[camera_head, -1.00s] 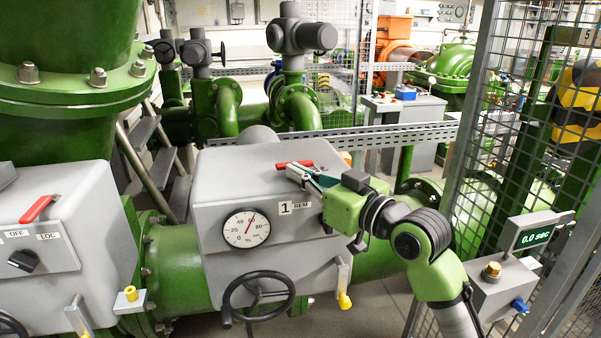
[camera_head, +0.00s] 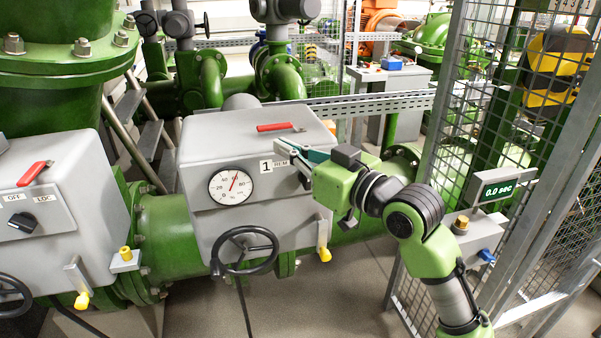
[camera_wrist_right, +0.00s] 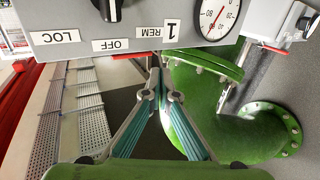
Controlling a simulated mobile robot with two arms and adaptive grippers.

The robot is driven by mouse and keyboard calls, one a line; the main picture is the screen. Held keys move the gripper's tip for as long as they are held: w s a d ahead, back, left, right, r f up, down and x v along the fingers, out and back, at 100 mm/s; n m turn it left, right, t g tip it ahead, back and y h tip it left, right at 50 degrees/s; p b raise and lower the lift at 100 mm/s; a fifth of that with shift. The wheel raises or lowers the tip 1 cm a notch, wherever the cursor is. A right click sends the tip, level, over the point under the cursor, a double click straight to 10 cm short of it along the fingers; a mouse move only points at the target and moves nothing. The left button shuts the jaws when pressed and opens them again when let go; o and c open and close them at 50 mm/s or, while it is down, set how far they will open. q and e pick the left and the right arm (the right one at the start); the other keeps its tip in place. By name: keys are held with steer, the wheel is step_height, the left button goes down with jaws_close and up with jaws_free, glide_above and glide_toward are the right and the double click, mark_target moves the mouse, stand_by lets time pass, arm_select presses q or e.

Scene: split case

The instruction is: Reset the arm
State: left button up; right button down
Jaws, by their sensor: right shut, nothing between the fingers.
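My right gripper (camera_head: 293,160) is at the upper right of the front of the middle grey valve box (camera_head: 195,200), below the red lever (camera_head: 281,127) on its top. In the head view its fingers partly cover the REM label. In the right wrist view my right gripper (camera_wrist_right: 157,75) has its fingertips together, with nothing between them. The box face with a black knob (camera_wrist_right: 108,8), the labels and the gauge (camera_wrist_right: 216,16) is upside down there, beyond the fingertips. My right arm (camera_head: 425,235) comes in from the lower right. My left gripper is not in view.
A black handwheel (camera_head: 245,250) and a yellow-tipped lever (camera_head: 324,240) are on the box front. A mesh fence (camera_head: 470,130) and a timer box (camera_head: 472,235) reading 0.0 sec stand close to my right arm. Another grey box (camera_head: 75,190) is at left. Grey floor is open in front.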

steer(key=s+d+b, duration=0.2)
steer(key=s, duration=0.4)
steer(key=s+d+f+m+g+h, duration=0.1)
steer(key=s+d+f+m+h, duration=0.2)
steer(key=f, duration=0.6)
steer(key=s+d+f+g+h, duration=0.15)
steer(key=d+f, duration=0.25)
steer(key=f, duration=0.5)
steer(key=s+d+f+m+h, duration=0.2)
steer(key=d+f+h, duration=0.15)
steer(key=f, duration=0.65)
steer(key=s+d+f+m+g+h, duration=0.1)
steer(key=s+d+f+g+h, duration=0.2)
steer(key=s+d+f, duration=0.6)
steer(key=s+d+f+m+g+h, duration=0.1)
steer(key=s+d+f+g+h, duration=0.2)
steer(key=s+f, duration=0.7)
steer(key=s+f+g+y, duration=0.1)
steer(key=s+f+g, duration=0.15)
steer(key=f, duration=2.05)
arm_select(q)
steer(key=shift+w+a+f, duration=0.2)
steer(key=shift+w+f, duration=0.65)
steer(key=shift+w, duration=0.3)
arm_select(e)
steer(key=s+d+f, duration=0.3)
steer(key=s+f, duration=1.3)
steer(key=s, duration=0.2)
steer(key=shift+d+f, duration=0.2)
steer(key=shift+f, duration=0.2)
